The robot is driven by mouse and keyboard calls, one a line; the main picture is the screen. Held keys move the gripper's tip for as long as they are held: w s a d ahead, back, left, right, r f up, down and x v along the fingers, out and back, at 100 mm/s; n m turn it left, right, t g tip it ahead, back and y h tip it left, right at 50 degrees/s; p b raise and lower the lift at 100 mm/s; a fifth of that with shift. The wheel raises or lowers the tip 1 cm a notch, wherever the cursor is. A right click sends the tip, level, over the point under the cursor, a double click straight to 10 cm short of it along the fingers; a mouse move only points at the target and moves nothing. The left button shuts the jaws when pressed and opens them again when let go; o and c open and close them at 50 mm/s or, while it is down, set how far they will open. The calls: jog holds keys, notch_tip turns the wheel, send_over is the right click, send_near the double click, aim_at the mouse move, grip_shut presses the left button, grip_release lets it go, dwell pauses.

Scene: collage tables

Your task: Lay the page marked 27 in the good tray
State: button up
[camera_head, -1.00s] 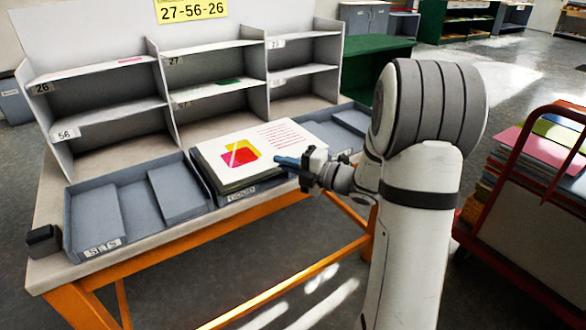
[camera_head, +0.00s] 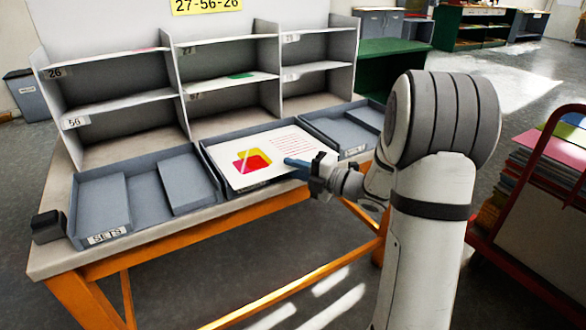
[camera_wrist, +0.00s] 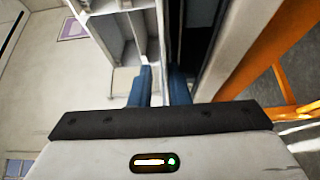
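The page (camera_head: 268,155) is white, with a red and yellow figure and red text lines. It lies level within the outline of the middle grey tray (camera_head: 212,172), and I cannot tell whether it rests on the tray floor. No number is readable on it. My gripper (camera_head: 296,163) is at the page's right edge, one blue finger over its top. In the wrist view the two blue fingers (camera_wrist: 160,88) stand slightly apart with a thin pale strip between them, seemingly the page edge-on. The middle tray's front label is not readable now.
The left tray (camera_head: 75,215) is labelled SETS, and a right tray (camera_head: 310,124) stands beyond the page. Shelves (camera_head: 225,79) with number labels rise behind. A small black box (camera_head: 47,226) is at the table's left end. A red cart (camera_head: 490,235) stands right.

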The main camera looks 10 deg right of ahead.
jog(key=shift+o, duration=1.1)
jog(key=p+v, duration=0.1)
jog(key=v, duration=0.7)
